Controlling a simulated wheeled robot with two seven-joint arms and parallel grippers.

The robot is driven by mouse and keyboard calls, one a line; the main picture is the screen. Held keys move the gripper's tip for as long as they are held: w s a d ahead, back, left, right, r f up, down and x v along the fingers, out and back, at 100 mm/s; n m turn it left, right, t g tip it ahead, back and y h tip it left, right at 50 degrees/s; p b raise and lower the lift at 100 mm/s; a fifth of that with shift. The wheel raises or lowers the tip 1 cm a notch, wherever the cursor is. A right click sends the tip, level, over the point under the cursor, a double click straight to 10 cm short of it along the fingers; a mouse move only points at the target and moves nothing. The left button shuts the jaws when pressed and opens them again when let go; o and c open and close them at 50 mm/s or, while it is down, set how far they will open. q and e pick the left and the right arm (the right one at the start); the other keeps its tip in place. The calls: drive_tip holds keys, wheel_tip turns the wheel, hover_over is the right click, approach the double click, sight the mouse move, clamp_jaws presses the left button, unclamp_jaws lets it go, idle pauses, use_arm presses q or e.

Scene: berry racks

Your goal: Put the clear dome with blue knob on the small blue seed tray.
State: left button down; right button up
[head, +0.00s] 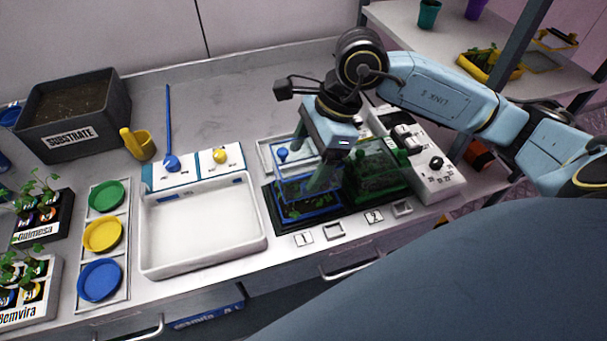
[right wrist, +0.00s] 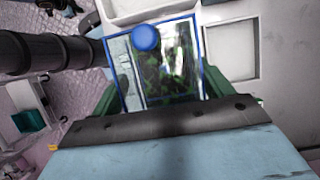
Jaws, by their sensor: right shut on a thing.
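The clear dome with blue knob shows its knob (head: 282,154) and blue-edged clear walls in the head view. My right gripper (head: 316,166) is shut on the dome, with one finger on each side. In the right wrist view the dome's blue knob (right wrist: 145,38) and square blue rim lie between the green fingers (right wrist: 178,98). The small blue seed tray (head: 310,216), with seedlings in it, is directly below the dome on a dark mat. The dome looks level and close over the tray; I cannot tell whether it touches it. My left gripper is out of view.
A green tray under a green-tinted dome (head: 378,172) stands close on the right, then a white control panel (head: 436,180). A white basin (head: 205,222) is on the left. Farther left are coloured dishes (head: 102,236) and a substrate box (head: 75,120). The back counter is fairly clear.

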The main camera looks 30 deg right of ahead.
drive_tip(key=shift+f, duration=0.85)
wheel_tip(320, 180, down, 4)
drive_tip(key=shift+r, duration=0.15)
drive_tip(key=shift+f+b, duration=0.2)
drive_tip(key=shift+b, duration=0.15)
drive_tip(key=o, duration=1.1)
drive_tip(key=shift+r, duration=0.1)
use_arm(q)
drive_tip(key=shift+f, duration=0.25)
use_arm(e)
drive_tip(key=shift+r+p, duration=0.2)
drive_tip(key=shift+p, duration=0.15)
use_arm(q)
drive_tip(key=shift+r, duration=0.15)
use_arm(e)
drive_tip(key=v, duration=1.2)
